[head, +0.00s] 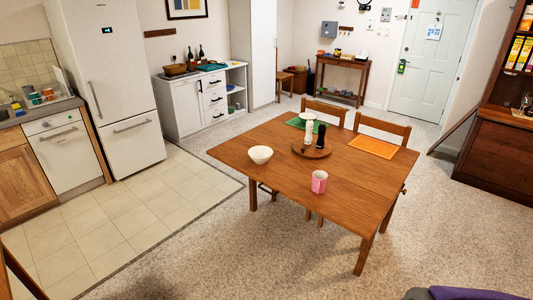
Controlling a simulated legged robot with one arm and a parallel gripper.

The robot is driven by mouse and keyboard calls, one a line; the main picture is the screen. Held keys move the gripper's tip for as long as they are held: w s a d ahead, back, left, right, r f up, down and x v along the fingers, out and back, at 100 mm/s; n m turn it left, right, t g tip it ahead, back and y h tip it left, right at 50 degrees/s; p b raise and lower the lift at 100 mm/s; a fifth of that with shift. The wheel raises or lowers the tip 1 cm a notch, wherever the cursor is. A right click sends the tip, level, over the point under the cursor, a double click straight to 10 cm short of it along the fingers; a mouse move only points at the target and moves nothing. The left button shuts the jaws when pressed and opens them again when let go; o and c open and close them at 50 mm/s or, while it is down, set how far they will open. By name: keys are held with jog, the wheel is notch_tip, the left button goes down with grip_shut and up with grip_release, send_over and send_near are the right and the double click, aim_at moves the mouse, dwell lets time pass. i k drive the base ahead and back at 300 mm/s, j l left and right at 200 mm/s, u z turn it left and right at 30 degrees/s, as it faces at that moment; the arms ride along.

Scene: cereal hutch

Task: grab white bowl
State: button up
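A white bowl (260,155) stands upright on the left part of the wooden dining table (235,150). It is apart from the other things on the table, and it looks empty, though its inside is small in view. My gripper does not show in the head view.
A pink cup (319,182) stands near the table's front edge. A round wooden board (312,150) holds a white and a black shaker. Two chairs stand behind the table. A dark hutch (495,150) is at the right. Carpet and tiles left of the table are clear.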

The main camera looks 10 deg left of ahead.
aim_at(260, 154)
jog(key=i+u, duration=0.2)
jog(key=u, duration=0.5)
jog(key=i+l+u, duration=0.15)
jog(key=i, duration=0.35)
jog(key=i+l+u, duration=0.15)
jog(key=i, duration=0.35)
jog(key=i+l+u, duration=0.2)
jog(key=i, duration=0.25)
jog(key=i+l+u, duration=0.15)
jog(key=i+l, duration=0.3)
